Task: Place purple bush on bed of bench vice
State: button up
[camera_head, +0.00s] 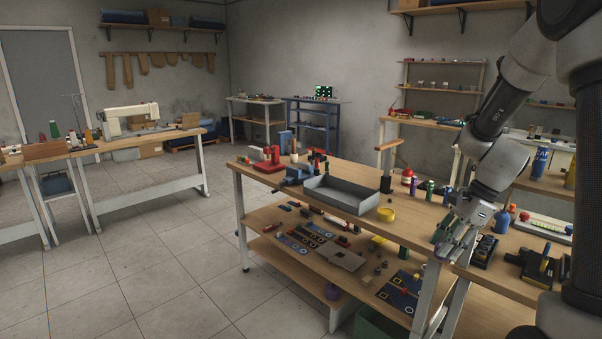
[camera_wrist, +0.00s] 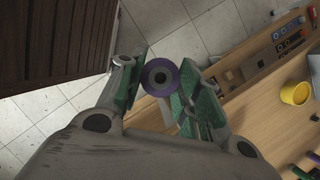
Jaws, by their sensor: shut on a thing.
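My gripper (camera_head: 455,238) is over the near right end of the workbench in the head view. In the wrist view my gripper (camera_wrist: 158,90) has its green-padded fingers shut on the purple bush (camera_wrist: 150,68), a purple ring with a grey middle. The vice is well away from my gripper.
A grey tray (camera_head: 346,197) stands mid-bench beside the blue thing, with a yellow cup (camera_head: 386,214) nearer me. A red tool (camera_head: 268,162) stands at the far end. Bottles and small parts crowd the right side. The tiled floor (camera_head: 150,255) left of the bench is clear.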

jog(key=n, duration=0.2)
jog(key=d+g, duration=0.1)
jog(key=shift+w+r+n, duration=0.25)
jog(key=shift+w+n, duration=0.1)
jog(key=shift+n, duration=0.05)
jog(key=w+a+f+n+g+h, duration=0.1)
jog(key=w+a+f+n+h, duration=0.1)
jog(key=f+n, duration=0.4)
jog(key=w+a+f+n+g+h, duration=0.2)
jog(key=w+a+f+n, duration=0.2)
jog(key=f+n, duration=0.3)
jog(key=a+n, duration=0.1)
jog(key=n, duration=0.1)
jog(key=shift+w+n+g+h, duration=0.3)
jog(key=shift+w+n, duration=0.05)
jog(key=shift+n, duration=0.05)
jog(key=shift+r, duration=0.15)
